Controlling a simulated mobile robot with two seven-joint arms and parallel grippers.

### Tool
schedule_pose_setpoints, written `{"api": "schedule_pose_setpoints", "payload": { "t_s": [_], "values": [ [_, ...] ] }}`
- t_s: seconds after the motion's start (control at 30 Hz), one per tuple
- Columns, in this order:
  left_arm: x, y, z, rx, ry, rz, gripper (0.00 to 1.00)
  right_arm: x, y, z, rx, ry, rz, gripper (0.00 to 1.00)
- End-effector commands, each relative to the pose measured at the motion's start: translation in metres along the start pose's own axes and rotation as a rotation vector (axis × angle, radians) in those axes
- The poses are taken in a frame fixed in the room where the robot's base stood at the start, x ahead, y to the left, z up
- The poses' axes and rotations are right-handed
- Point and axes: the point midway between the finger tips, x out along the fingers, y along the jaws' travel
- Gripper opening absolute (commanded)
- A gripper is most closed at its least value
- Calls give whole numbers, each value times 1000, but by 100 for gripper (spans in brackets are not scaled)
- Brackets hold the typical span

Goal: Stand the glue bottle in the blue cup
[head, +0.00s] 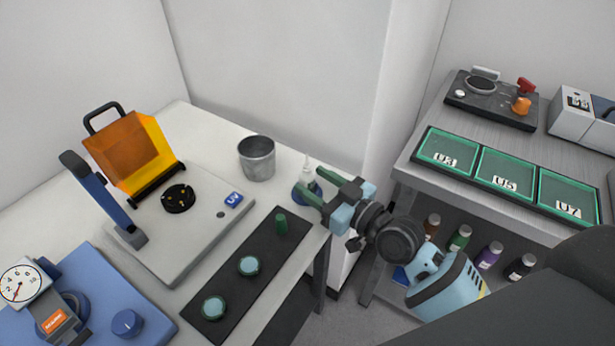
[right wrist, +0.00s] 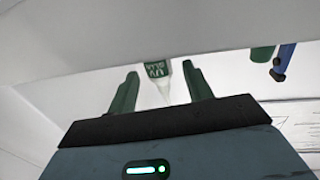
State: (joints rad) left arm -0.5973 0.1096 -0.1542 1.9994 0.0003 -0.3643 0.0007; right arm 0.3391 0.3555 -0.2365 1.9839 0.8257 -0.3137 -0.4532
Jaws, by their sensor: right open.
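The white glue bottle (head: 307,172) stands upright, nozzle up, near the right corner of the pale table. The blue cup (head: 298,194) shows at its foot, partly behind a finger; the bottle looks to be standing in it, though its base is hidden. My right gripper (head: 316,186) is open, its green fingers pointing at the bottle. In the right wrist view the bottle (right wrist: 157,72), with its green label, appears upside down between the open fingers (right wrist: 160,88), with gaps at both sides. My left gripper is out of view.
A grey metal cup (head: 257,160) stands left of the bottle. A black strip (head: 236,296) with green knobs and a green post (head: 281,225) lies in front. The orange-shielded device (head: 135,150) is further left. A side bench holds a green-lined tray (head: 480,197).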

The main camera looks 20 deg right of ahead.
Motion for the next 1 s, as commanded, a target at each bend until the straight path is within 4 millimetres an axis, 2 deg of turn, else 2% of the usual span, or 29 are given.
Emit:
{"api": "schedule_pose_setpoints", "payload": {
  "t_s": [0.03,0.2,0.4,0.6,1.0],
  "values": [
    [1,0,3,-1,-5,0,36,-12,0,3,-2,-4,1,50],
    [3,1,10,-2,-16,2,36,-47,0,4,-1,-6,0,50],
    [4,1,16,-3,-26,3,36,-77,0,3,0,-4,0,50],
    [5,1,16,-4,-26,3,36,-90,0,1,1,-2,0,50],
    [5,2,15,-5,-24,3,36,-91,0,0,1,0,0,50]
  ]
}}
